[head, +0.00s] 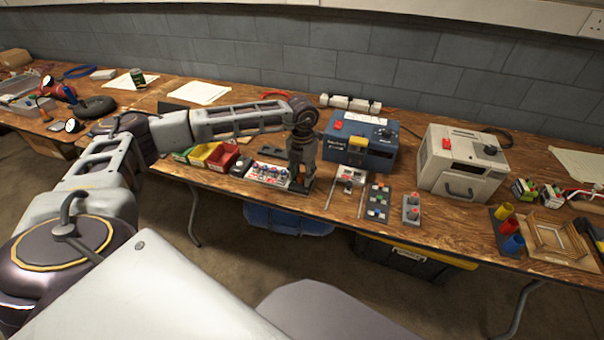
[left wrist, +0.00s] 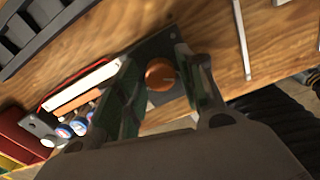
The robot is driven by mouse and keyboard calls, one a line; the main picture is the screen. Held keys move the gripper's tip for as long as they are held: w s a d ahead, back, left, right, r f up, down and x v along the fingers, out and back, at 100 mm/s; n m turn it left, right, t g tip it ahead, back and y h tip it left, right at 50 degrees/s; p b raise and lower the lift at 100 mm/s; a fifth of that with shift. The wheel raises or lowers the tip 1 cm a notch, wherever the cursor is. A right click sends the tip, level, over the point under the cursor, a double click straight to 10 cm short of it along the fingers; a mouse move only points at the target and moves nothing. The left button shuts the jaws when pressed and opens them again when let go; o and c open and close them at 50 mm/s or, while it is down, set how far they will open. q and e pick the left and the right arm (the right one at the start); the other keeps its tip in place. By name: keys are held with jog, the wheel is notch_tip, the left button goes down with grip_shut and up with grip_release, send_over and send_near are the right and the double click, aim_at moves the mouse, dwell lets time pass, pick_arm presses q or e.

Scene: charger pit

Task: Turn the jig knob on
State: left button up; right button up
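The jig knob looks like a round copper-orange knob (left wrist: 160,74) on a dark plate (left wrist: 158,47) in the left wrist view. In the head view my left gripper (head: 301,184) points down at the bench and hides the knob. In the left wrist view my left gripper (left wrist: 165,88) has its fingers apart, one on each side of the knob. Narrow gaps seem to show between the fingers and the knob; I cannot tell whether either touches. My right gripper is in neither view.
A tray of small red and blue parts (head: 268,173) lies just left of my left gripper, with coloured bins (head: 212,155) beyond. A blue box (head: 360,150) and a cream box (head: 464,165) stand at the back. Small button panels (head: 378,203) lie to the right.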

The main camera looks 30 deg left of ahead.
pick_arm(q)
jog(key=c, duration=0.7)
jog(key=shift+c, duration=0.3)
